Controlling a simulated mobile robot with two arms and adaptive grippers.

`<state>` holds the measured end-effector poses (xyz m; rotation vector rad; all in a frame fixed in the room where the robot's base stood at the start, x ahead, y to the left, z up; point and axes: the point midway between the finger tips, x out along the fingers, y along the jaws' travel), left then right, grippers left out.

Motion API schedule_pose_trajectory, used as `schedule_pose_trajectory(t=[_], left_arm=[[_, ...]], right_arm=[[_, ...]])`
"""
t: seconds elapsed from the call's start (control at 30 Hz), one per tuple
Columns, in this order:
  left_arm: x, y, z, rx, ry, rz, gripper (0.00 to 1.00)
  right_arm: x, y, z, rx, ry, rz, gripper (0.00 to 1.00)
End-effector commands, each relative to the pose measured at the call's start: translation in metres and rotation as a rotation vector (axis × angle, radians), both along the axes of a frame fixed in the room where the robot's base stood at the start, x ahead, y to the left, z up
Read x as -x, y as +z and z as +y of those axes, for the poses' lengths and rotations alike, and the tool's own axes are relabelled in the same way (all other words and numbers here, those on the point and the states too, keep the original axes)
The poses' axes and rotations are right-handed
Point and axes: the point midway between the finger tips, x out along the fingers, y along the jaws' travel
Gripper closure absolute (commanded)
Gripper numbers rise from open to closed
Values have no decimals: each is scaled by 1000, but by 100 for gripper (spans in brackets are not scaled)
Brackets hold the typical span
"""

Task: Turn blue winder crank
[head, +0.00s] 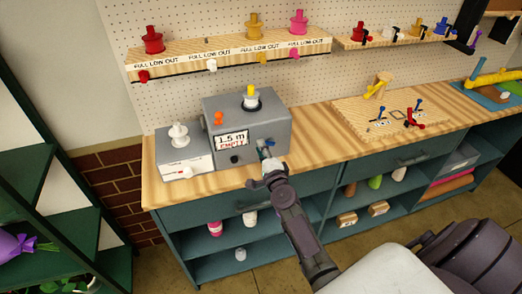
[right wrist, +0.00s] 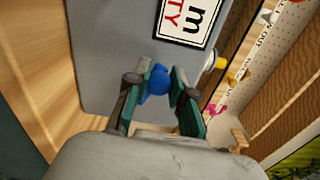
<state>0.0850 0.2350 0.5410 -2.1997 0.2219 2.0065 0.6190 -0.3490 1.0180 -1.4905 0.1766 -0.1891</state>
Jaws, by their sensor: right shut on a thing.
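The grey winder box (head: 255,125) stands on the wooden counter, with a sign reading "1.5 m" and "EMPTY" on its front. The blue crank knob (right wrist: 156,84) is on the front of the box, right of the sign in the head view. My right gripper (head: 268,160) reaches up to the box front and is shut on the blue crank. In the right wrist view the two green-padded fingers (right wrist: 160,90) sit on either side of the blue knob. The crank's arm is mostly hidden. My left gripper is not in view.
A smaller grey box (head: 184,158) with a white spool stands left of the winder. A shelf (head: 230,58) with coloured spools hangs above. A wooden board (head: 385,118) with small levers lies to the right. Open counter lies between.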

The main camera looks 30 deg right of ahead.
Motion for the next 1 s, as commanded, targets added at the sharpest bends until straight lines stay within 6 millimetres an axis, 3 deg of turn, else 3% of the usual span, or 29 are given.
schedule_pose_trajectory(t=[0.6,0.63,0.77,1.0], left_arm=[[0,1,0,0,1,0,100],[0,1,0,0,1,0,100],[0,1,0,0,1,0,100],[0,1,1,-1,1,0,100]], right_arm=[[0,2,-2,-43,-2,-11,100],[0,2,-2,-43,-2,-11,76],[0,2,-2,-42,-2,-11,54],[0,2,-1,-42,-1,-10,51]])
